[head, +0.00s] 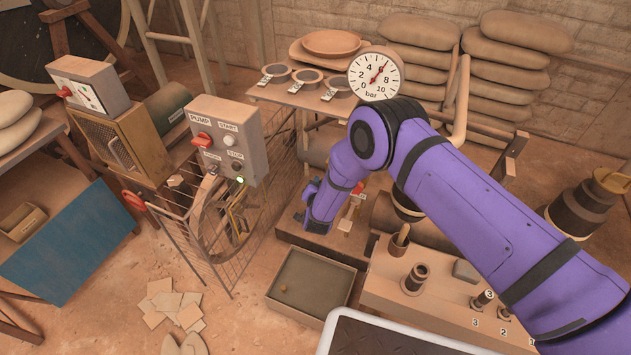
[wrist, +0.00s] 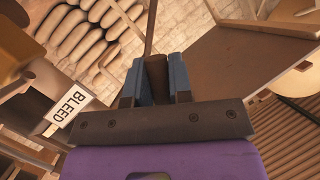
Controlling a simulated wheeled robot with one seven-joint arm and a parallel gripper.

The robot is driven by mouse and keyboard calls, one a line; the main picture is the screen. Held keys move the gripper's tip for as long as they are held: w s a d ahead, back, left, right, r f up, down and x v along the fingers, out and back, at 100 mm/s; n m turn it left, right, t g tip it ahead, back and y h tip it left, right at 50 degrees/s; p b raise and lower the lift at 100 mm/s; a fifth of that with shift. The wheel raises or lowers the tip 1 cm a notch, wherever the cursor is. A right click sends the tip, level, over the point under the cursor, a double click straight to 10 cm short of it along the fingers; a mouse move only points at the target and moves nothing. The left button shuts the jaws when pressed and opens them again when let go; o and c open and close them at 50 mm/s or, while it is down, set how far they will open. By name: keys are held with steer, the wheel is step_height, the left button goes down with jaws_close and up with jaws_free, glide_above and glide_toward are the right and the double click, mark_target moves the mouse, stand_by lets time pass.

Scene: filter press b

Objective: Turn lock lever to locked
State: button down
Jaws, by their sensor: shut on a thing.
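My gripper (wrist: 158,70) shows in the wrist view with its two blue fingers close together. They are shut on a dark brown upright bar (wrist: 157,78), which appears to be the lock lever. In the head view my purple arm reaches down over the middle of the press, and the hand is low beside a small red-handled valve (head: 357,188). The arm hides the held bar there, so I cannot read the lever's angle or any lock marking.
A BLEED label (wrist: 70,106) is left of my fingers in the wrist view. A pump control box (head: 225,140) stands left of my arm, and a pressure gauge (head: 375,74) behind it. An open tray (head: 312,286) and a bench with numbered pegs (head: 440,300) are in front.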

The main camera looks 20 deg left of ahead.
steer(key=shift+s+d+f+n+g+h, duration=0.1)
steer(key=shift+d+f+n+g+h, duration=0.1)
steer(key=shift+d+n+h, duration=0.4)
steer(key=shift+s+d+f+n+g+h, duration=0.1)
steer(key=shift+d+n+g+h, duration=0.15)
steer(key=shift+d+n, duration=0.4)
steer(key=shift+d+f+n+g+h, duration=0.15)
steer(key=shift+d+n+h, duration=0.25)
steer(key=shift+n, duration=0.45)
steer(key=c, duration=1)
jaws_free()
steer(key=shift+c, duration=0.2)
steer(key=v, duration=1)
steer(key=shift+s+r, duration=0.2)
steer(key=shift+s, duration=0.15)
steer(key=shift+a, duration=0.1)
